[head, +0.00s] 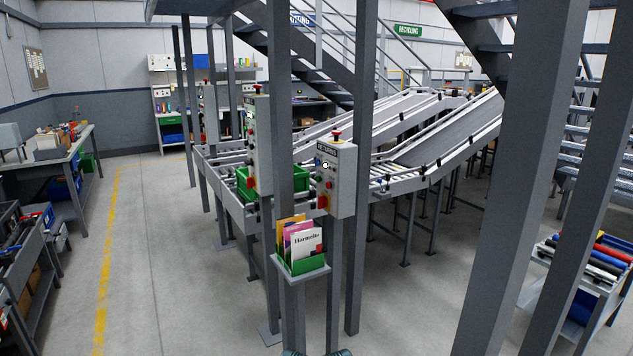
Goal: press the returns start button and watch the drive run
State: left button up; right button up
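A grey control box (343,182) stands on a post right of the picture's middle, with a dark label plate too small to read surely. Its face carries a small white round button (325,165), red buttons and a larger red part low down (322,202). A red mushroom knob (337,133) sits on top. I cannot tell which button is the returns start. A similar box (262,150) stands to its left, partly hidden by a grey column. Inclined conveyors (440,145) run up behind the boxes; their motion cannot be judged. Neither gripper is in view.
A green holder (302,268) with upright booklets sits on a post before the boxes. Grey columns (520,190) and stairs obstruct the right. A cart with coloured rolls (590,262) stands at right. Benches line the left. Floor beside the yellow line (107,240) is clear.

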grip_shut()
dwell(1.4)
